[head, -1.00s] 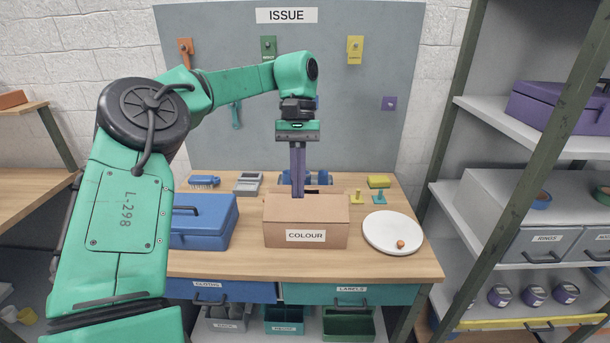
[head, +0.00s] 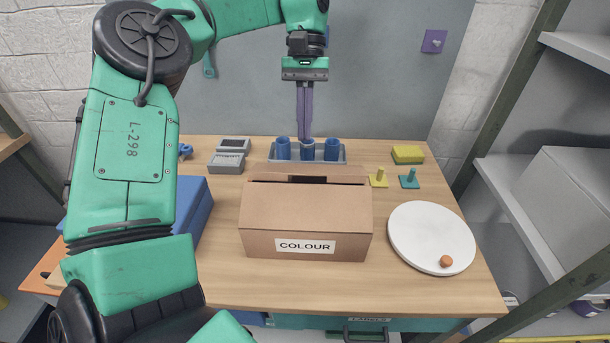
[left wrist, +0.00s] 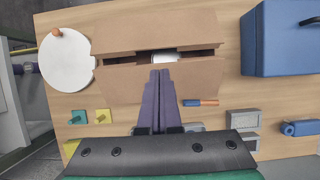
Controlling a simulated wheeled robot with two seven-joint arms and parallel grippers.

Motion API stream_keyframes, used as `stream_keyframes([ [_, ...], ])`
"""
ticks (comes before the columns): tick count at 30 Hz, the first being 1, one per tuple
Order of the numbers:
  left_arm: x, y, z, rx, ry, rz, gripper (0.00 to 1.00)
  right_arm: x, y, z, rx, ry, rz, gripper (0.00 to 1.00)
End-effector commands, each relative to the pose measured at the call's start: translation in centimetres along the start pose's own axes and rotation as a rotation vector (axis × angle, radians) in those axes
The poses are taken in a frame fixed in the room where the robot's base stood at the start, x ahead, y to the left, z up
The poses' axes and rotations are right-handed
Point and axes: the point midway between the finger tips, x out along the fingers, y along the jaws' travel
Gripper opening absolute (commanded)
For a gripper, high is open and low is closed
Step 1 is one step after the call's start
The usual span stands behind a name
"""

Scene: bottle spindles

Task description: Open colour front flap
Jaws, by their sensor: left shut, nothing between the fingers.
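The cardboard box labelled COLOUR (head: 270,242) stands at the middle of the table. Its front flap (head: 305,208) lies across the top and its rear flap (left wrist: 195,78) lies opposite. A narrow dark gap runs between them, with something whitish inside it in the left wrist view (left wrist: 165,57). My left gripper (head: 305,137) is shut and empty, fingers pointing down. In the head view its tips show above the box's back edge. In the left wrist view they overlap the rear flap, close to the gap; contact cannot be told. My right gripper is not in view.
A blue box (head: 194,215) is at left. Behind are a tray of blue cups (head: 283,148), yellow and teal knobbed pieces (head: 378,179) and a yellow block (head: 408,155).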

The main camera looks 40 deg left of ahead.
Motion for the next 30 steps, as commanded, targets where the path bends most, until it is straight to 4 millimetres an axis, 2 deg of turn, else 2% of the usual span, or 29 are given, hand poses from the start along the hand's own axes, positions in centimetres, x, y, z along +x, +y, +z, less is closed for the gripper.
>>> stream_keyframes([
  [1,0.7,0.0,-0.3,0.001,0.001,0.0,0.0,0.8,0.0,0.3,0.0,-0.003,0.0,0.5],
  [5,1.4,0.0,-0.2,0.001,-0.001,0.0,0.0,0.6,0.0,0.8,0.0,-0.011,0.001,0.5],
  [7,2.4,-0.1,-0.2,0.001,-0.002,0.0,0.0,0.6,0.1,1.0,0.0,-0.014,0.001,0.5],
  [18,9.2,0.0,-0.1,0.001,-0.002,-0.001,0.0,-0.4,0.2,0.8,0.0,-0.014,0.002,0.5],
  [22,10.3,0.0,-0.1,0.0,-0.001,0.0,0.0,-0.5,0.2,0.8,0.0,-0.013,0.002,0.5],
  [30,10.5,0.0,-0.2,0.0,0.0,0.001,0.0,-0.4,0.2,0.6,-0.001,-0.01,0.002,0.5],
])
